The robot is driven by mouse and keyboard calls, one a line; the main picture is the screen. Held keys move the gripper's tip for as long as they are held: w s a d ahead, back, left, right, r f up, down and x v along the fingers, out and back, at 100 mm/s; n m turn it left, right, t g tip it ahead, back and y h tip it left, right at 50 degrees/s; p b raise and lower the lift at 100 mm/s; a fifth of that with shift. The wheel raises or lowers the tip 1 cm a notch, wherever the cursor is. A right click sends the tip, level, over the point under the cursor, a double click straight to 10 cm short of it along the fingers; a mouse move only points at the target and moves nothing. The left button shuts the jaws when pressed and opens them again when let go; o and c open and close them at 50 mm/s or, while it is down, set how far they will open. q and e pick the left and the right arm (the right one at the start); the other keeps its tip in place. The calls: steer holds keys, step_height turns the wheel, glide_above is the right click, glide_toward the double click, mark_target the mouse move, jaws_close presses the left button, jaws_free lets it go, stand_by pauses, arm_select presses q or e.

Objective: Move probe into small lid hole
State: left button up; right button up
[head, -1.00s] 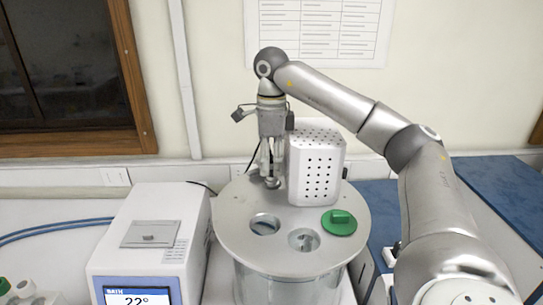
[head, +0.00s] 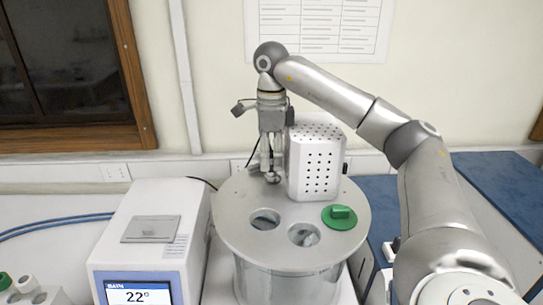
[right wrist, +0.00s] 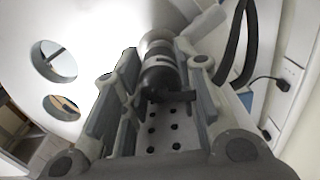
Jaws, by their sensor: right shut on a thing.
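The silver round lid (head: 235,225) covers the glass bath vessel. Two round openings, the left hole (head: 265,219) and the front hole (head: 304,235), are uncovered; a green stopper (head: 342,216) sits at the lid's right. My right gripper (head: 272,172) points down at the lid's back left, beside the white perforated housing. It is shut on a dark cylindrical probe (right wrist: 160,72), seen between the fingers in the right wrist view. The probe's lower end and any small hole under it are hidden, so I cannot tell whether it is inserted. My left gripper is not in view.
The white perforated housing (head: 316,170) stands on the lid close to the right gripper's right side. A white bath controller (head: 148,250) reading 22° stands at the left. A white holder (head: 30,295) with a green-capped item is at the lower left.

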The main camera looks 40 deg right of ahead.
steer(key=shift+f, duration=0.1)
stand_by(0.5)
steer(key=shift+r, duration=0.75)
steer(key=shift+f+b, duration=0.5)
steer(key=shift+f, duration=0.3)
stand_by(0.8)
steer(key=shift+r, duration=0.2)
